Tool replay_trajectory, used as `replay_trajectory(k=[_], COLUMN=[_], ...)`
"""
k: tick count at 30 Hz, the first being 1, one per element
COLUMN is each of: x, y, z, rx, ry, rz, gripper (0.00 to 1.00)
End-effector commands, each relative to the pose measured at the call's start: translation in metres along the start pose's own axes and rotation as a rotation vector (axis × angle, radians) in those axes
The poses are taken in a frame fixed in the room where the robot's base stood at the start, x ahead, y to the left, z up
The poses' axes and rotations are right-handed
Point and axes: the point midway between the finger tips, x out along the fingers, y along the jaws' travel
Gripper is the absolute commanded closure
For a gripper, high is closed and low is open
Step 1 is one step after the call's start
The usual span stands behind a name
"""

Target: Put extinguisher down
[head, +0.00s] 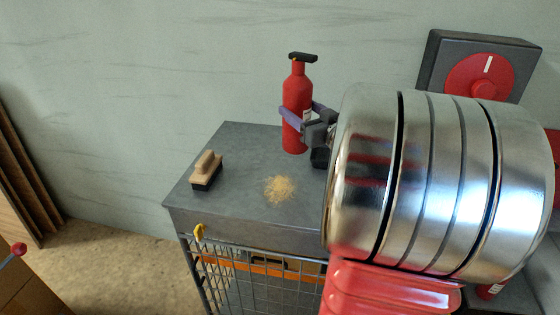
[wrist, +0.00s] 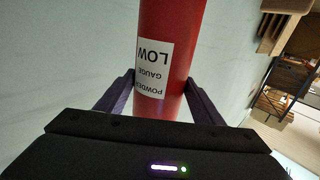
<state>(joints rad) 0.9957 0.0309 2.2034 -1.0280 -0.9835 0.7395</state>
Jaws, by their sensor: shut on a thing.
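A red fire extinguisher (head: 297,95) with a black top handle stands upright over the back of the grey tabletop (head: 240,150). My gripper (head: 291,117) is shut around its body, with a purple finger on each side. I cannot tell for sure whether its base touches the tabletop. In the wrist view the extinguisher (wrist: 172,60) fills the middle between the two fingers (wrist: 160,95), and its white label shows upside down with LOW, GAUGE and POWDER.
A wooden brush (head: 207,170) lies at the tabletop's left side. A pile of yellowish crumbs (head: 279,189) lies near its middle. A wire basket (head: 225,275) is below the front edge. A dark box with a red dial (head: 480,75) is on the wall at right.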

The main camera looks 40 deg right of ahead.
Motion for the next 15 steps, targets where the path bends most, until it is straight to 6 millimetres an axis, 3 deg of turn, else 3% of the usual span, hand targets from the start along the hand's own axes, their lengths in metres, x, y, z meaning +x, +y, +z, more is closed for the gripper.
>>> replay_trajectory(k=[8, 15], x=[-0.001, -0.001], y=[0.002, 0.003], z=[-0.003, 0.02], rx=[-0.003, 0.0], ry=[0.009, 0.006], rz=[0.004, 0.004], gripper=[1.0, 1.0])
